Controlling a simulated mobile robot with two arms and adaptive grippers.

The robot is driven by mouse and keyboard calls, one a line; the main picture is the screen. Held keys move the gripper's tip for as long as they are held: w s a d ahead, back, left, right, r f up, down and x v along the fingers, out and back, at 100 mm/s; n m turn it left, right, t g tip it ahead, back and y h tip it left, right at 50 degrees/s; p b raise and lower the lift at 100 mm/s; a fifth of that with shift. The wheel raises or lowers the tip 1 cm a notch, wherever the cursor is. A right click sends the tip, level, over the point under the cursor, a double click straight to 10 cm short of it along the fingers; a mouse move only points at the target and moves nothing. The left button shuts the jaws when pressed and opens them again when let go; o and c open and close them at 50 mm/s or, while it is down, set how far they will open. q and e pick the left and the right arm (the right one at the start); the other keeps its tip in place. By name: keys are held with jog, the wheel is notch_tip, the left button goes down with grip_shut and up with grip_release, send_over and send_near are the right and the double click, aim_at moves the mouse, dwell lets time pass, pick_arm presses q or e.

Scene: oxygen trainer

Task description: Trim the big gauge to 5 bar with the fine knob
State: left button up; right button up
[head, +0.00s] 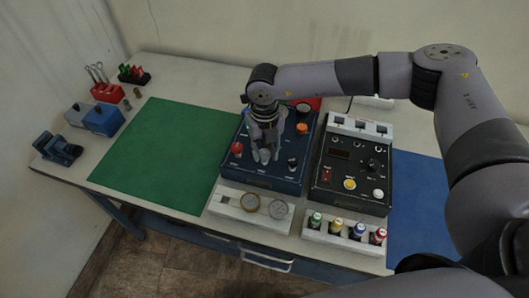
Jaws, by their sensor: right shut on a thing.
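The blue trainer panel (262,180) stands near the middle of the bench. My right gripper (265,157) reaches down over its face from the upper right. Its fingers are shut on a small part at the panel's lower middle, which looks like the fine knob; the fingers hide most of it. The big gauge's dial and needle cannot be made out, and my wrist covers the upper middle of the panel. My left gripper is not in view.
A black control box (350,197) stands close on the right. A green mat (165,150) lies clear on the left. Blue boxes (103,120) stand farther left.

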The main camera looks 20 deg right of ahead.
jog(key=shift+f+n, duration=0.2)
jog(key=shift+n, duration=0.1)
jog(key=shift+r+b, duration=0.2)
jog(key=shift+b, duration=0.15)
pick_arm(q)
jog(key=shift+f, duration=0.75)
pick_arm(e)
jog(key=o, duration=1.2)
jog(key=shift+c, duration=0.2)
